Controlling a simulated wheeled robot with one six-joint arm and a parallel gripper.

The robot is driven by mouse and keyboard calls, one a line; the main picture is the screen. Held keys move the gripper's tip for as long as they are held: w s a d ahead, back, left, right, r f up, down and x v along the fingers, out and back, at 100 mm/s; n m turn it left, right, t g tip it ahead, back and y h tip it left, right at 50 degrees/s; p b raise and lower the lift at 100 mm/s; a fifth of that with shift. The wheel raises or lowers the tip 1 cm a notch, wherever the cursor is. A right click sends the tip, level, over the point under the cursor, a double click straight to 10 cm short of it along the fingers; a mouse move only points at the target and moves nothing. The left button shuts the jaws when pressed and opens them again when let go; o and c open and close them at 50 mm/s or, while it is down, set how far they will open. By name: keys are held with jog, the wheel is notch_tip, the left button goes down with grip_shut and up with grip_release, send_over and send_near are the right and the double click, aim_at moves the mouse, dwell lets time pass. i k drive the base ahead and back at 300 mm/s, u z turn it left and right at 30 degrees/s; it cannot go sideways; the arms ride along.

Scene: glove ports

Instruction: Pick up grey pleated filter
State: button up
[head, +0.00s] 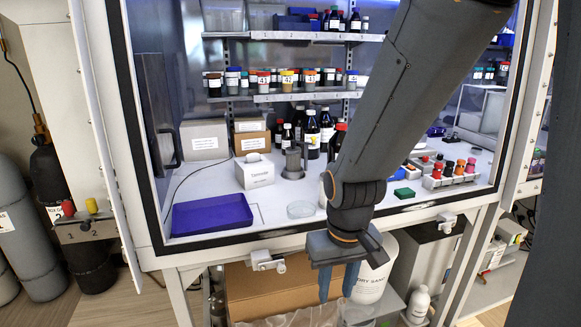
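A grey upright cylinder (293,163) stands on the white floor inside the glass-fronted cabinet, just right of a white tissue box. It looks like the grey pleated filter, but its pleats are too small to make out for certain. My gripper (336,296) hangs with its two blue-grey fingers pointing down, in front of the cabinet and below its front edge. The fingers are apart with nothing visible between them. My gripper is clear of the cylinder, lower and to the right in the picture.
A purple tray (212,215), the tissue box (256,175) and a clear round dish (300,209) lie near the cylinder. Dark bottles (311,135) stand behind it. The dark front frame (250,236) edges the cabinet. A cardboard box (280,288) and a white bucket (378,270) sit below.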

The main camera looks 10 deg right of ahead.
aim_at(293, 153)
jog(key=u, duration=0.8)
jog(key=i, duration=0.55)
jog(key=z, duration=0.65)
